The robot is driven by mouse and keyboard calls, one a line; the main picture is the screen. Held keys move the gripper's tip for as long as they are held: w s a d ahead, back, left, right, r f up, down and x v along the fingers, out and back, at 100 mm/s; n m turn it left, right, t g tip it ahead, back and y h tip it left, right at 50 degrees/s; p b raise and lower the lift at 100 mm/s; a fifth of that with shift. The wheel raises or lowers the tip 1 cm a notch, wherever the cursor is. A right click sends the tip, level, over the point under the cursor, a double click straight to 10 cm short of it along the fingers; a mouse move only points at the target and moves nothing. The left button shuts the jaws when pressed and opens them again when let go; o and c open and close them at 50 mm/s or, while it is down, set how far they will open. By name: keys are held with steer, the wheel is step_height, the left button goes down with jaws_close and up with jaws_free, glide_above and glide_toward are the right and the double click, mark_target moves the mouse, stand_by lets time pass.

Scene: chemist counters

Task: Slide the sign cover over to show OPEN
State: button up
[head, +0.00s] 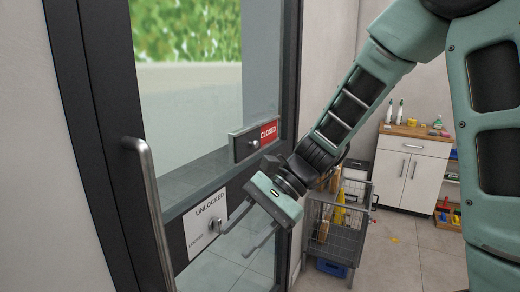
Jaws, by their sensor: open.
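The sign on the glass door shows a red panel reading CLOSED (269,132) at its right. A grey sliding sign cover (241,147) with a small round knob (254,144) sits over its left part; any word behind it is hidden. My gripper (246,238) is open, below the sign, with its fingers pointing down and left. It is near the lock plate and appears empty. My arm comes in from the upper right.
A white lock plate (204,224) reading UNLOCKED has a turn knob. A long vertical door handle (150,205) stands at left. A wire cart (335,236) and a white cabinet (412,168) with bottles stand behind at right. Grey floor (415,262) shows between.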

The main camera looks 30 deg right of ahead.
steer(key=w+d+r+m+t+y, duration=0.2)
steer(key=w+d+m+t, duration=0.3)
steer(key=w+d+m, duration=0.25)
steer(key=m+t+h, duration=0.3)
steer(key=m+t, duration=0.6)
steer(key=t, duration=0.1)
glide_toward(257, 144)
steer(key=p+x, duration=0.3)
steer(key=x, duration=0.6)
steer(key=shift+d+p, duration=0.1)
steer(key=shift+p, duration=0.2)
